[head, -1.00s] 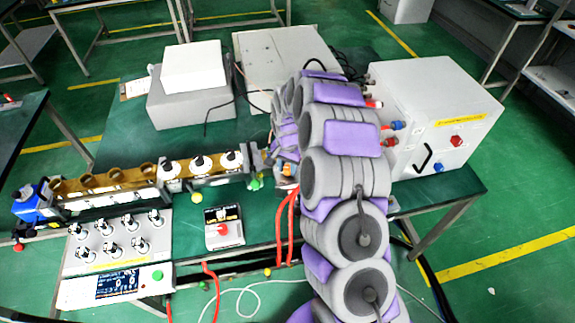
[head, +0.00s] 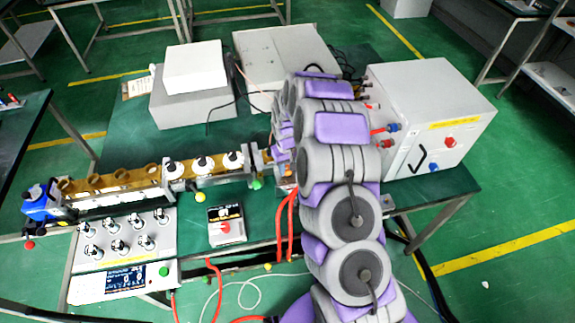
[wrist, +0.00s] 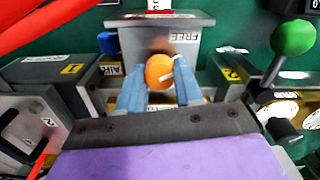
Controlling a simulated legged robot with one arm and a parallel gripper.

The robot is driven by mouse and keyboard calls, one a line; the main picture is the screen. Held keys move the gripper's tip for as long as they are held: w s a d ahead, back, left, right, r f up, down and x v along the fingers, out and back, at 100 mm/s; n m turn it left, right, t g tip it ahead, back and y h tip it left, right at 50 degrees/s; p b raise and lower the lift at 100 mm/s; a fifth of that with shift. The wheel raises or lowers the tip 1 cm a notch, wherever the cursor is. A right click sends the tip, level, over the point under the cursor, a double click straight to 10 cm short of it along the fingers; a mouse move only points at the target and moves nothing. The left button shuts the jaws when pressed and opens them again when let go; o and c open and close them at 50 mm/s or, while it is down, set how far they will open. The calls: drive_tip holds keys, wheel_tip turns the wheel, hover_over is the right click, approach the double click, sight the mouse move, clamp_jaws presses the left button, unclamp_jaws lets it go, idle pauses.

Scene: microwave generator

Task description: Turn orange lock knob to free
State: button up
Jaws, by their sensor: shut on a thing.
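The orange lock knob (wrist: 159,71) shows in the wrist view, in front of a grey metal block (wrist: 185,35) marked "FREE". A pale line runs across the knob's face. My gripper (wrist: 160,88) has its two blue fingers on either side of the knob and is shut on it. In the head view my grey and purple arm reaches over the bench, and it hides the knob and my gripper there.
A green ball-topped lever (wrist: 293,38) stands to the right of the knob, close to my gripper. In the head view a white box (head: 430,115) is at the bench's right end. Red hoses (head: 282,230) hang left of my arm.

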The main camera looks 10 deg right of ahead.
sight(287, 168)
drive_tip(key=shift+w+r+n, duration=0.1)
drive_tip(key=shift+w+n, duration=0.1)
drive_tip(key=shift+n, duration=0.4)
drive_tip(key=o, duration=0.8)
drive_tip(key=shift+o, duration=1.2)
drive_tip(key=shift+s, duration=0.1)
wheel_tip(287, 168, up, 17)
drive_tip(key=p, duration=0.2)
drive_tip(key=shift+a+r, duration=0.1)
